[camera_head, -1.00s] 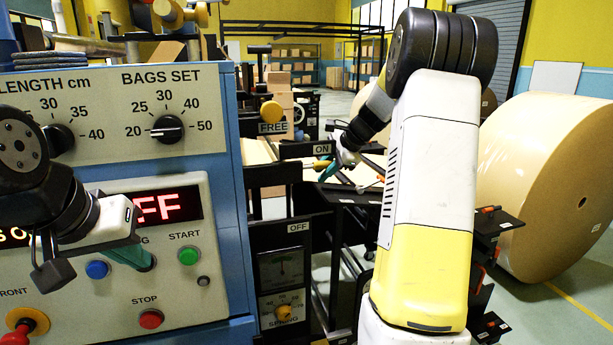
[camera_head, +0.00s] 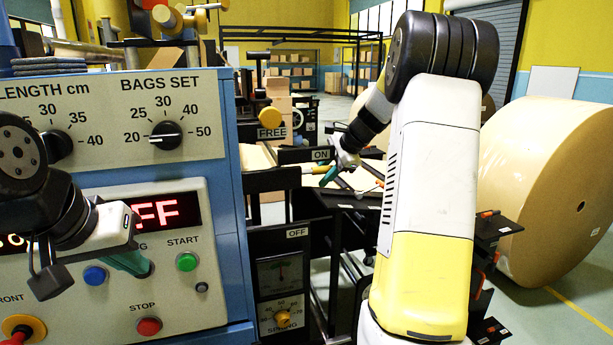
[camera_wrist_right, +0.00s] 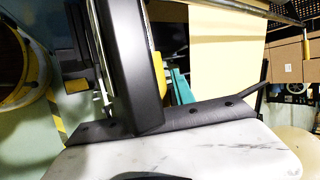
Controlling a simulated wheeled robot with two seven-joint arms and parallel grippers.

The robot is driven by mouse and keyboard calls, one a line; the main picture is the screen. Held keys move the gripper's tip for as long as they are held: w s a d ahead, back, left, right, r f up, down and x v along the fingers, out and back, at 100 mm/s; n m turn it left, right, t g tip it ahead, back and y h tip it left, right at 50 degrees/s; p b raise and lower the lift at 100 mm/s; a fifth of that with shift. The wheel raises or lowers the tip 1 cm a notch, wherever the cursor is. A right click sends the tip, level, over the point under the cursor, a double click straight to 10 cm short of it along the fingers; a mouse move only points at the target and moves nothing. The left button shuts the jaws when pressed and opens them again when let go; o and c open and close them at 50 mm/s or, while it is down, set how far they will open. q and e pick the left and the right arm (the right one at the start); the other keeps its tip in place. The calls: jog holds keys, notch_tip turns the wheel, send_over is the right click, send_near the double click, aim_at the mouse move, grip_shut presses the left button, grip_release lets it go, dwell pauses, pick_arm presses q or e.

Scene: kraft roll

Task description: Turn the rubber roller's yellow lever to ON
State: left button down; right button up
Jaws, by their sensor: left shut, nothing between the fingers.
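The yellow lever (camera_head: 314,169) shows as a short, roughly level yellow bar just below the ON label (camera_head: 321,155). The OFF label (camera_head: 298,233) sits lower on the same black frame. My right gripper (camera_head: 331,175), with teal fingers, is at the lever's right end. Contact is unclear, and its jaw opening is too small to judge. Teal also shows in the right wrist view (camera_wrist_right: 181,86), mostly hidden behind a black part. My left gripper (camera_head: 136,264) is shut and empty in front of the control panel, beside the START button.
The control panel (camera_head: 110,290) has a blue button (camera_head: 95,275), a green START button (camera_head: 187,262) and a red STOP button (camera_head: 149,326). A yellow knob (camera_head: 270,116) is above the FREE label. A large kraft roll (camera_head: 535,180) stands at the right.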

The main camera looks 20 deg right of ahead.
jog(key=v, duration=0.7)
jog(key=shift+r, duration=0.1)
